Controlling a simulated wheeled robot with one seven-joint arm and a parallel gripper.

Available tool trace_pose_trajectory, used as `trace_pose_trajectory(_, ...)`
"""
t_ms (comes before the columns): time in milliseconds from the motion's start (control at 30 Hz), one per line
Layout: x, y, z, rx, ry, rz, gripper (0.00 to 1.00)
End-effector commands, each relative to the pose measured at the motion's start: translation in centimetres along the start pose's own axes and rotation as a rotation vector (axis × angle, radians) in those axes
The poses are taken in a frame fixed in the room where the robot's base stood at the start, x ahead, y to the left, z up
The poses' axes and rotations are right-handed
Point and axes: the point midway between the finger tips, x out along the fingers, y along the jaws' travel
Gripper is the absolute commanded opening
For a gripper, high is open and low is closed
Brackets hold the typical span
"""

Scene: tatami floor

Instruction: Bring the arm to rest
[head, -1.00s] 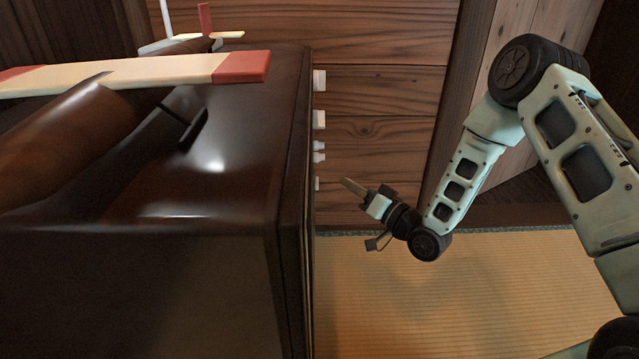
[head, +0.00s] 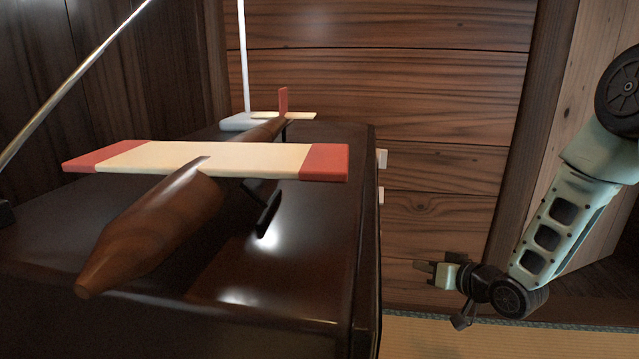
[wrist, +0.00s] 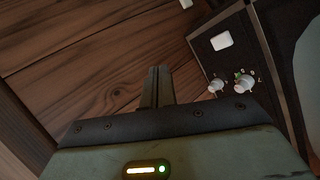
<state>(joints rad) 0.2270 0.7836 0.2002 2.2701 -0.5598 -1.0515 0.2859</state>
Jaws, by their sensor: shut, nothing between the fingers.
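My gripper (head: 425,268) is at the lower right in the head view, at the end of my bent arm. It is in the air to the right of a dark glossy cabinet and apart from it. In the wrist view my gripper (wrist: 157,72) shows its two fingers together with nothing between them. Wooden boards lie beyond the fingertips.
A wooden model plane (head: 165,225) with red-tipped wings sits on the dark cabinet (head: 310,255). White knobs (wrist: 243,83) are on the cabinet's side panel. A plank wall (head: 440,120) stands behind. Tatami (head: 430,338) shows at the lower right.

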Motion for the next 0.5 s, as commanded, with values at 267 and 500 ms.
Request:
trace_pose_trajectory(267, -7.1, 1.4, -0.6, -0.110, -0.342, 0.292, 0.00)
trace_pose_trajectory(500, -16.0, 0.2, 0.3, -0.066, -0.614, 0.460, 0.00)
